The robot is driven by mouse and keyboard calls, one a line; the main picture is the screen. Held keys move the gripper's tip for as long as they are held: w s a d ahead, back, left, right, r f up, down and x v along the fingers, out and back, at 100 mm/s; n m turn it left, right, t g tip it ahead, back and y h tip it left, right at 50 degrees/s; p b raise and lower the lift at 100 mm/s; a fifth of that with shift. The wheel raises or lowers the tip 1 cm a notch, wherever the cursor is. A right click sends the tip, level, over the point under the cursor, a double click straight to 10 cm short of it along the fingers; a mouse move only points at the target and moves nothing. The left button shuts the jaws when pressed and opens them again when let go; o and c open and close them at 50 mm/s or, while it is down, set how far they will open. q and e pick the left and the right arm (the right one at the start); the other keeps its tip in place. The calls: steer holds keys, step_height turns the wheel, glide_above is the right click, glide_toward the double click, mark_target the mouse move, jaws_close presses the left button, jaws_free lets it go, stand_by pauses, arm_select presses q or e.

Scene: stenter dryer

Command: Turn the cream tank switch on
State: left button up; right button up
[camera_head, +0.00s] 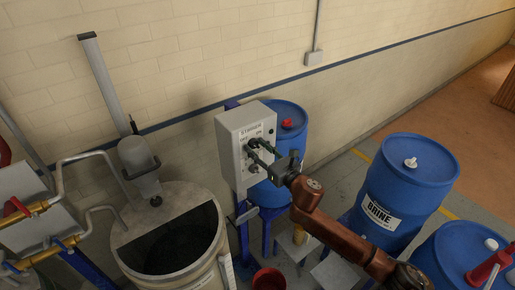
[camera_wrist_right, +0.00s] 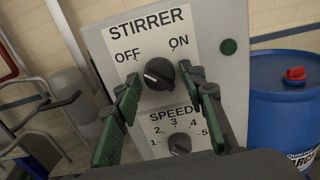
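A grey control box (camera_head: 232,128) carries a panel labelled STIRRER. In the right wrist view its black rotary switch (camera_wrist_right: 158,73) sits below the words OFF and ON. A pale mark on the knob lies on its left side, towards OFF. My right gripper (camera_head: 252,152) reaches the front of the box. In the right wrist view its green-padded fingers are apart, one on each side of the knob; I cannot tell whether either touches it. The cream tank (camera_head: 225,250) stands open-topped below left of the box. My left gripper is not in view.
A SPEED dial (camera_wrist_right: 179,143) numbered 1 to 5 is just below the switch. A green round button or lamp (camera_wrist_right: 229,47) is at the panel's right. Blue drums, one labelled BRINE (camera_head: 408,180), stand right of the box. A stirrer motor (camera_head: 138,155) rises over the tank.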

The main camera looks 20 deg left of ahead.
steer(key=c, duration=0.9)
steer(key=shift+m, duration=0.4)
steer(key=m+p, duration=0.1)
steer(key=m, duration=0.4)
steer(key=shift+m, duration=0.3)
steer(key=m+p, duration=0.2)
steer(key=m, duration=0.9)
steer(key=shift+m, duration=0.4)
